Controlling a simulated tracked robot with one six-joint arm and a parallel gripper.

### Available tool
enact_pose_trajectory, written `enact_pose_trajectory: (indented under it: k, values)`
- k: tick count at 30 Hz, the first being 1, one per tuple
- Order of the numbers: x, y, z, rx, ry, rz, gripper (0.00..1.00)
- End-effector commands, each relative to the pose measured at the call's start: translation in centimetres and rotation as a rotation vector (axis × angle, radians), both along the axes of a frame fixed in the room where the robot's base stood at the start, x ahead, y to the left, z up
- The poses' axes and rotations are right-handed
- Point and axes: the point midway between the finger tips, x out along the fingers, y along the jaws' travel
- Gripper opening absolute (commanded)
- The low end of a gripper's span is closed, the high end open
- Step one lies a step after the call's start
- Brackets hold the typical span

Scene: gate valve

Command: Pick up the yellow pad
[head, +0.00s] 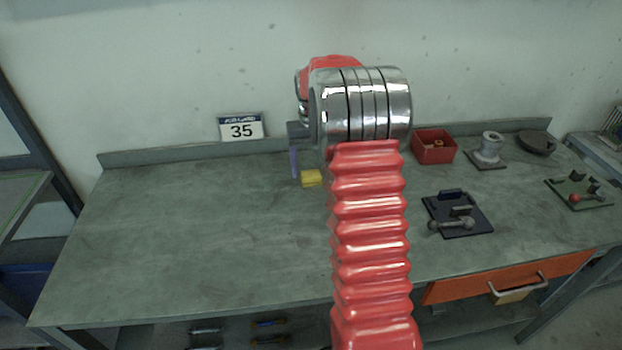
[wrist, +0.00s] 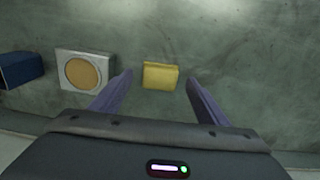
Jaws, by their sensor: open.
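The yellow pad (head: 312,178) is a small block lying on the grey workbench, left of my red arm in the head view. In the wrist view the yellow pad (wrist: 160,76) shows between the tips of my two purple fingers, slightly beyond them, with bare bench on both sides of it. My gripper (wrist: 158,84) is open and empty, with a finger to each side of the pad and a gap between. In the head view only part of my gripper (head: 294,163) shows, behind and left of the arm. The height of the fingertips over the bench is hard to tell.
In the wrist view a pale square block with a tan disc (wrist: 84,72) and a blue block (wrist: 20,69) lie left of the fingers. In the head view a red bin (head: 434,148) and a dark plate with fittings (head: 458,215) stand right. The bench's left side is clear.

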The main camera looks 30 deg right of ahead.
Motion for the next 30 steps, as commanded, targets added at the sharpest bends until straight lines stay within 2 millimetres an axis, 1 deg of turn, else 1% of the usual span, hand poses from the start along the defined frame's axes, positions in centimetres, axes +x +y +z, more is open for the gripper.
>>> enact_pose_trajectory:
  k: [1, 3, 6, 22, 30]
  values:
    - [0.0, 0.0, -0.8, 0.0, 0.001, 0.0, 0.69]
    - [0.0, 0.0, -1.5, 0.0, 0.001, 0.0, 0.69]
    - [0.0, 0.0, -2.0, 0.0, -0.001, 0.0, 0.69]
    - [0.0, 0.0, -2.0, 0.0, -0.001, 0.0, 0.69]
    - [0.0, 0.0, -2.0, 0.0, -0.001, 0.0, 0.5]
